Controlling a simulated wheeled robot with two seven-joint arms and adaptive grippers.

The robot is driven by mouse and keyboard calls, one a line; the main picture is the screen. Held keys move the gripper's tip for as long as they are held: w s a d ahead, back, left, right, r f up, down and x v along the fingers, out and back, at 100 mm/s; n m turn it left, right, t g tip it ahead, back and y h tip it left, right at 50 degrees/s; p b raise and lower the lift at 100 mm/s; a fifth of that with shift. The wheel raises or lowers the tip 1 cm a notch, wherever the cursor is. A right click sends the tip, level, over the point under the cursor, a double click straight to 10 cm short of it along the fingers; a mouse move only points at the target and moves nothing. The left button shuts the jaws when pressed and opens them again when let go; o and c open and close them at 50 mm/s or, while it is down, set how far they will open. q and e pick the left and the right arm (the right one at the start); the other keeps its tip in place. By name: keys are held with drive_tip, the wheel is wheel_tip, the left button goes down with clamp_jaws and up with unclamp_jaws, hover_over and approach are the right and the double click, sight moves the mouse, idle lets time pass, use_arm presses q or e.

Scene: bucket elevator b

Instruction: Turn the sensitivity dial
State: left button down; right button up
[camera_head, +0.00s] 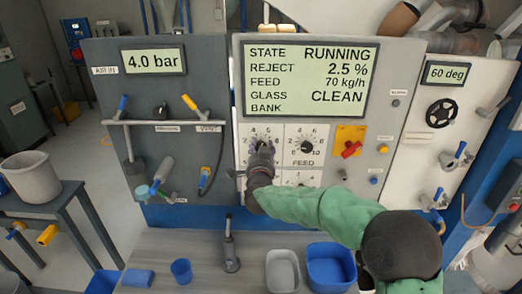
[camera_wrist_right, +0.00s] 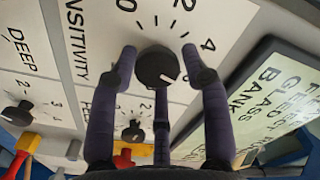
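The sensitivity dial is a round black knob (camera_wrist_right: 155,68) on a white scale plate beside the partly visible word SENSITIVITY. In the right wrist view its white mark points to the lower right, beyond the visible 4. My right gripper (camera_wrist_right: 160,62) has its dark fingers spread around the knob, with visible gaps at both sides; contact cannot be judged. In the head view my right gripper (camera_head: 261,150) is in front of the sensitivity plate (camera_head: 248,131) and hides much of the dial. My left gripper is not in view.
The feed dial (camera_head: 307,146) is just right of the gripper. A red switch on a yellow plate (camera_head: 350,140) is farther right. The display (camera_head: 306,80) above reads RUNNING, reject 2.5 %. Blue (camera_head: 330,266) and grey (camera_head: 283,270) bins stand on the table below.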

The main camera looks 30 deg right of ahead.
drive_tip(key=shift+o, duration=0.8)
drive_tip(key=shift+d+r, duration=0.2)
drive_tip(key=shift+r, duration=0.25)
drive_tip(key=shift+f, duration=0.2)
drive_tip(key=shift+a+f, duration=0.15)
drive_tip(key=v, duration=1.2)
